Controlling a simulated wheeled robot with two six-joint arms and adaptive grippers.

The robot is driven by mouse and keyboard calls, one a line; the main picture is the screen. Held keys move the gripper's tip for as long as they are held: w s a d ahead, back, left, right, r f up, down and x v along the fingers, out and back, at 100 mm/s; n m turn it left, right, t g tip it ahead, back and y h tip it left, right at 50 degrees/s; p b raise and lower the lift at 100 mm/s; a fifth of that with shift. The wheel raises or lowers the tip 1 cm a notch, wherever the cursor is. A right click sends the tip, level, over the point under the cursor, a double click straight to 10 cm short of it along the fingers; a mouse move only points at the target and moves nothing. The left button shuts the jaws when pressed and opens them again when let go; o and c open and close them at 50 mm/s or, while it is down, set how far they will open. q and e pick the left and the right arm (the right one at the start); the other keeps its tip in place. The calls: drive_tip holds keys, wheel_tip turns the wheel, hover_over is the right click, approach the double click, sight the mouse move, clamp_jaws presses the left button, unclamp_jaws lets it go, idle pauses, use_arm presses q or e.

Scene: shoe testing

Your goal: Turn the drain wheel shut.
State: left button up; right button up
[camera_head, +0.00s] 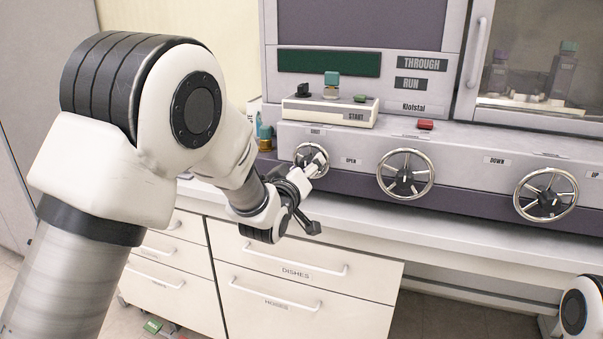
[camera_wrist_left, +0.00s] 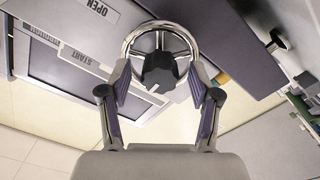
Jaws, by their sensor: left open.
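The leftmost wheel (camera_head: 308,149) is a chrome handwheel with a dark hub, on the front of the grey machine. A label beside it reads OPEN. I cannot read a drain label on it. My right gripper is not in view.
A middle wheel (camera_head: 405,175) and a right wheel (camera_head: 545,195) sit along the same panel (camera_head: 470,160). A box marked START (camera_head: 330,111) stands on the ledge above. A white counter (camera_head: 400,219) with drawers (camera_head: 300,290) runs below. A glass cabinet (camera_head: 545,60) is upper right.

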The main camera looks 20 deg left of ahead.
use_arm(q)
drive_tip(key=s, duration=1.1)
drive_tip(key=shift+s+a, duration=0.2)
drive_tip(key=shift+s, duration=0.2)
drive_tip(key=s+a+f+g+p, duration=0.2)
drive_tip(key=s+f+g+p, duration=0.25)
drive_tip(key=f, duration=0.85)
drive_tip(key=s+a+f+g+p, duration=0.1)
drive_tip(key=s+f+g+p, duration=0.4)
drive_tip(key=f, duration=0.9)
drive_tip(key=s+f+m+g, duration=0.3)
drive_tip(key=s+f+g, duration=0.1)
drive_tip(key=s, duration=0.8)
drive_tip(key=s+a+f+m+g, duration=0.1)
drive_tip(key=s+f+m+g, duration=0.2)
drive_tip(key=s, duration=0.9)
wheel_tip(320, 180, down, 4)
drive_tip(key=shift+r+g, duration=0.25)
drive_tip(key=shift+g, duration=0.6)
